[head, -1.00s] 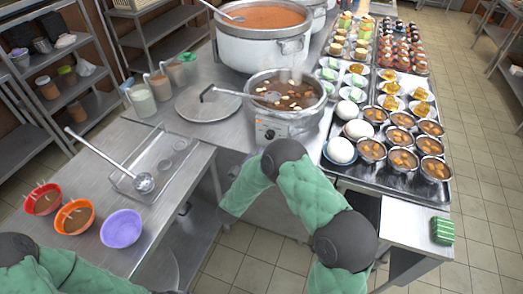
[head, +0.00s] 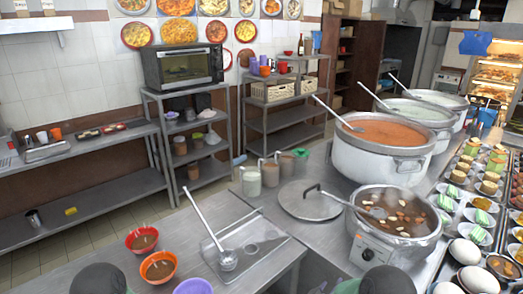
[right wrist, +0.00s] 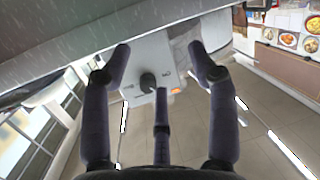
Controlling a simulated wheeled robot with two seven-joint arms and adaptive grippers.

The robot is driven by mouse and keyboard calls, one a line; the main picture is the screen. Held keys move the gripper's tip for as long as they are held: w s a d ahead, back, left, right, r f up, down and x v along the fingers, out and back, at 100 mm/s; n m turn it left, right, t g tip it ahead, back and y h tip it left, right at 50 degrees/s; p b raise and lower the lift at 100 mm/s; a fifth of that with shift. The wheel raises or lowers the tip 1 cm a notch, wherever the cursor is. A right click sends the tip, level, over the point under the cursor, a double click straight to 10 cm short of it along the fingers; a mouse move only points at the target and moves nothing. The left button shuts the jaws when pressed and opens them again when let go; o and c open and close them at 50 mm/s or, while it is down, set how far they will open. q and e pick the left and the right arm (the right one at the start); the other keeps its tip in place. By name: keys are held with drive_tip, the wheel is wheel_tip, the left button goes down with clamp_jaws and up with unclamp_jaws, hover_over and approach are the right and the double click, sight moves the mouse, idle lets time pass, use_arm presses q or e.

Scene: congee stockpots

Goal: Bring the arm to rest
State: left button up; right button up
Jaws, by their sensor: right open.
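My right gripper (right wrist: 158,62) shows in the right wrist view. Its dark fingers are spread apart with nothing between them. Beyond them is a pale panel (right wrist: 140,62) with a dark knob and a small orange mark. They look apart from it, though the distance is hard to judge. In the head view only dark rounded parts of my arms show at the bottom edge. Neither gripper is in that view. My left gripper is in no current frame.
A cooker pot with dark soup (head: 398,213) stands right of a flat lid (head: 310,200). Large stockpots (head: 378,150) stand behind. A ladle (head: 210,232) lies on a clear tray beside bowls (head: 159,267). A grey edge (right wrist: 150,22) crosses the wrist view's top.

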drive_tip(key=s+a+f+n+g+y, duration=0.1)
drive_tip(key=s+a+f+g+y, duration=0.1)
drive_tip(key=s+a+f+y, duration=0.4)
drive_tip(key=s+a+f+n+g+y, duration=0.1)
drive_tip(key=s+a+f+g+y, duration=0.25)
drive_tip(key=f, duration=0.55)
drive_tip(key=s+a+f+g+y, duration=0.1)
drive_tip(key=s+a+g+y, duration=0.1)
drive_tip(key=s, duration=0.7)
drive_tip(key=s+a+f+g+y, duration=0.1)
drive_tip(key=s+a+g, duration=0.3)
drive_tip(key=s, duration=0.5)
drive_tip(key=shift+s+a+f+y, duration=0.4)
drive_tip(key=shift+a+y, duration=0.15)
drive_tip(key=shift+a, duration=0.1)
